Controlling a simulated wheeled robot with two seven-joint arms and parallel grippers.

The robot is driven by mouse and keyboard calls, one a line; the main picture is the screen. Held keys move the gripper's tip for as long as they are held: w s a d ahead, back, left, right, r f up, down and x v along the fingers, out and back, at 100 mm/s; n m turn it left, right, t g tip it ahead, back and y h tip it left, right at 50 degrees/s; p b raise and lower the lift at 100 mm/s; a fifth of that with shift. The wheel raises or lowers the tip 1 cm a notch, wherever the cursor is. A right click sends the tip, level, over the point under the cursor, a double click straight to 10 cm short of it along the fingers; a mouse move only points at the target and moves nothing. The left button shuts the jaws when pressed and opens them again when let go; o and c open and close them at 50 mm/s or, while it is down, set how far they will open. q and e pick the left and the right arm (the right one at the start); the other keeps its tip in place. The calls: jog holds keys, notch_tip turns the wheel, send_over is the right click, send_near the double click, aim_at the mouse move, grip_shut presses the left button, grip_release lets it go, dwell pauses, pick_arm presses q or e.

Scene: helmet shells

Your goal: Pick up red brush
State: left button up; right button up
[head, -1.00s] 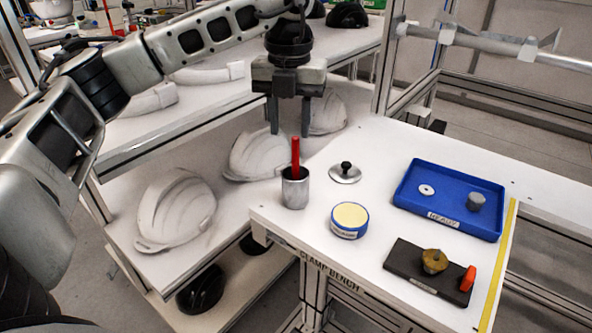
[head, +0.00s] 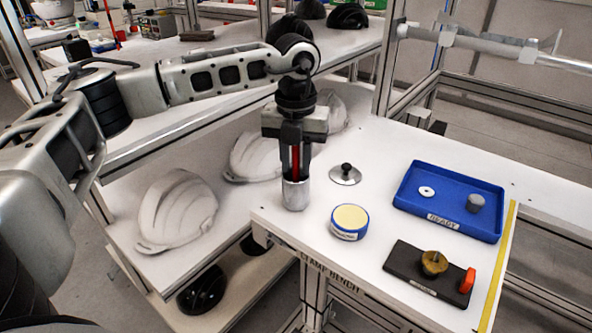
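The red brush (head: 295,160) stands upright in a grey metal cup (head: 296,194) at the left edge of the white bench; only part of its red handle shows. My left gripper (head: 296,172) points straight down over the cup, with one dark finger on each side of the handle. The fingertips are just above or at the cup's rim. I cannot tell whether the fingers touch the handle. The brush's lower end is hidden in the cup. My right gripper is not in view.
Right of the cup are a small lid with a black knob (head: 345,174), a round blue tin (head: 349,222), a blue tray (head: 425,208) and a dark block with a brass piece (head: 400,268). White helmet shells (head: 176,210) lie on the shelf at left.

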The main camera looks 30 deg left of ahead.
pick_arm(q)
grip_shut()
jog(key=shift+r, duration=0.1)
notch_tip(320, 180, up, 10)
jog(key=shift+f, duration=0.1)
dwell(0.5)
